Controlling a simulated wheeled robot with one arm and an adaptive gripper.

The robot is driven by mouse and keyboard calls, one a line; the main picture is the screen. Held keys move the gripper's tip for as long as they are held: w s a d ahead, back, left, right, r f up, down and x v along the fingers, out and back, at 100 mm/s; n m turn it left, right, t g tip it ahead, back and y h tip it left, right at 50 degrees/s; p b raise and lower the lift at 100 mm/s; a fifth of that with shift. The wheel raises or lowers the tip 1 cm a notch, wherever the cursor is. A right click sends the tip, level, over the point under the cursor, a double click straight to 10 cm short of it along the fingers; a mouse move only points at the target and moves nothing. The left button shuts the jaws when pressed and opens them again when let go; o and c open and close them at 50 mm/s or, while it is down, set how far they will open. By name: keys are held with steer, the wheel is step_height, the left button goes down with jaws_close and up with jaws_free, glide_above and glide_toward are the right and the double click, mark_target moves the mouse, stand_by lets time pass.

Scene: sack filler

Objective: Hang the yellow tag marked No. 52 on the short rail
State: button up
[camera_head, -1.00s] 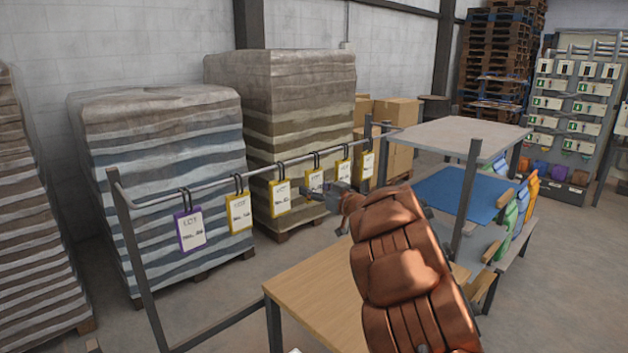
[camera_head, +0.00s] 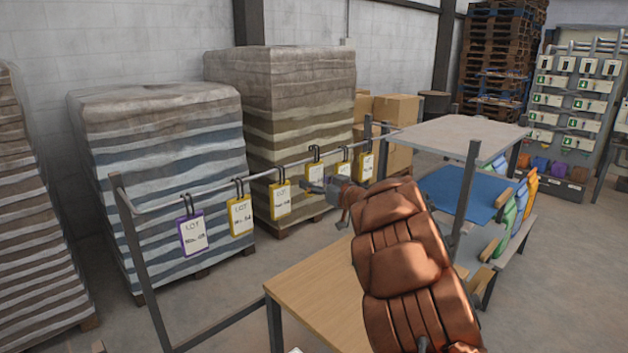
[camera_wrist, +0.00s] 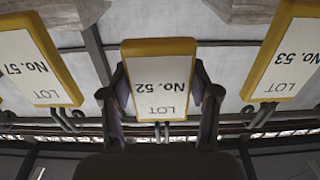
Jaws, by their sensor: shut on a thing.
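The yellow tag marked No. 52 (camera_wrist: 162,75) is upside down in the wrist view, between the two fingers of my gripper (camera_wrist: 160,105), which press on its side edges. In the head view the same tag (camera_head: 315,172) is at the rail (camera_head: 222,183), its hook showing slightly above the bar. I cannot tell whether the hook still touches it. My gripper (camera_head: 318,187) is in front of the tag and partly covers it. I cannot make out which rail is the short one.
A purple-edged tag (camera_head: 193,234) hangs at the rail's near end. A wooden table (camera_head: 320,290) and a shelf (camera_head: 460,137) stand to the right. Wrapped pallet stacks (camera_head: 165,170) are behind.

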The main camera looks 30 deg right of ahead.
steer(key=p+v, duration=0.2)
steer(key=v, duration=0.8)
stand_by(0.4)
steer(key=shift+w, duration=0.1)
stand_by(0.3)
